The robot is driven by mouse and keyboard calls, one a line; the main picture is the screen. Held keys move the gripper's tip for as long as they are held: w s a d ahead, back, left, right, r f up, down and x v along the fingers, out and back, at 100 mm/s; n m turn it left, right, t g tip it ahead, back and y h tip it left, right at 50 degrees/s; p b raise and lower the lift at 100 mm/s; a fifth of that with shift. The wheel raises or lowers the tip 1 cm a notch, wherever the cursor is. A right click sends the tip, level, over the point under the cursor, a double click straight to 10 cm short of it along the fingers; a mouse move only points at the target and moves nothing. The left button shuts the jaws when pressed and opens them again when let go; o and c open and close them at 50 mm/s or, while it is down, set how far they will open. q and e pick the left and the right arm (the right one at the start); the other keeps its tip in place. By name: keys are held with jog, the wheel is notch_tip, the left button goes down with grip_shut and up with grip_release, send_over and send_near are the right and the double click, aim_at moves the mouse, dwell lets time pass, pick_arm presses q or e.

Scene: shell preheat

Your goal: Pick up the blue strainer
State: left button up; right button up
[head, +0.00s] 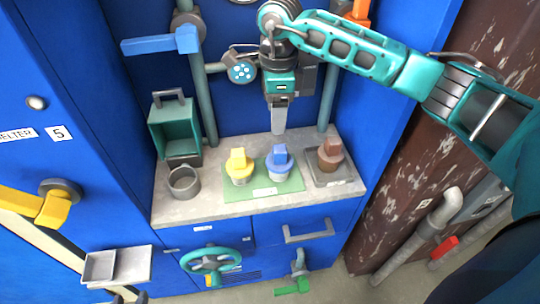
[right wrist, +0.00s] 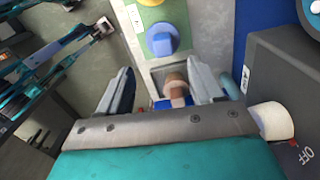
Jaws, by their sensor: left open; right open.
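The blue strainer (head: 280,160) stands upright on the green mat (head: 262,193) on the counter, between a yellow one and a brown one. It also shows in the right wrist view (right wrist: 161,40), beyond my fingertips. My right gripper (head: 278,130) is open and empty, pointing down above and behind the blue strainer, apart from it. In the right wrist view its spread fingers (right wrist: 163,78) frame the brown strainer (right wrist: 174,84), which is farther off. My left gripper (head: 130,298) barely shows at the bottom edge of the head view, open, with nothing seen in it.
The yellow strainer (head: 239,165) shares the green mat. The brown strainer (head: 330,152) stands on a grey plate at right. A grey cup (head: 184,182) and a green box (head: 174,128) stand at the left. Pipes run up behind the counter. The counter's front strip (head: 215,215) is clear.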

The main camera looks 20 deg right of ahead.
aim_at(278, 148)
jog(key=f, duration=0.7)
jog(key=shift+d, duration=0.25)
jog(key=shift+d+f, duration=0.15)
jog(key=shift+f, duration=2.65)
grip_shut()
